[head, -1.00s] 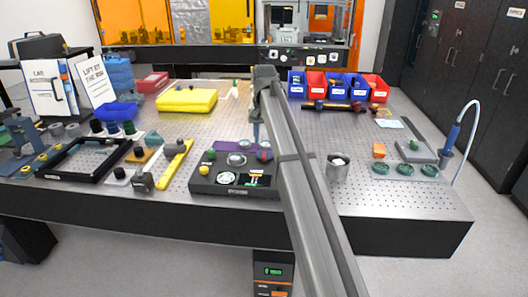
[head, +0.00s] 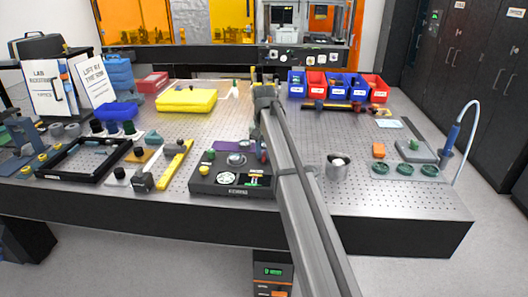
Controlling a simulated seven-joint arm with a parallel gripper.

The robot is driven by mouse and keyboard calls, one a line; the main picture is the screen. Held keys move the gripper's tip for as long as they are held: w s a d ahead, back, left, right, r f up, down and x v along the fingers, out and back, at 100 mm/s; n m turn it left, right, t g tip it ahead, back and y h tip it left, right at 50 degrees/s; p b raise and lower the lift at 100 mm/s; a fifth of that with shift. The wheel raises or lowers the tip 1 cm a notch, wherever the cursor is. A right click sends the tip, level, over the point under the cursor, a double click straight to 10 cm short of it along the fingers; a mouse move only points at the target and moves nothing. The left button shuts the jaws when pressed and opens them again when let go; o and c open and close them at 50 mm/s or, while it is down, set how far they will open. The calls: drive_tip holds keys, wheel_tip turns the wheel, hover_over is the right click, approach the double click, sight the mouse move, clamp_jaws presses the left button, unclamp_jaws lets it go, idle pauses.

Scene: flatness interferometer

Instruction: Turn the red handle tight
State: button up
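A dark instrument box (head: 202,186) sits near the front edge of the perforated table. It carries a yellow knob (head: 204,170), a white round dial (head: 226,179) and a silver round part (head: 236,160). A small red part (head: 263,155), possibly the red handle, shows at the box's back right, partly covered by my arm. My arm rises from the bottom right, and its end (head: 265,88) is above and behind the box. My gripper's fingers are not clearly visible, so I cannot tell whether they are open or touch the red part.
A metal cup (head: 337,168) stands right of my arm. A yellow bar (head: 175,165) and a black frame (head: 45,177) lie left of the box. Blue and red bins (head: 336,92) stand at the back right. The table behind the box is mostly clear.

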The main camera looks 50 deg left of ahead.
clamp_jaws()
drive_tip(key=shift+n, duration=0.3)
idle(0.3)
drive_tip(key=n, duration=1.2)
drive_tip(key=shift+n, duration=2.4)
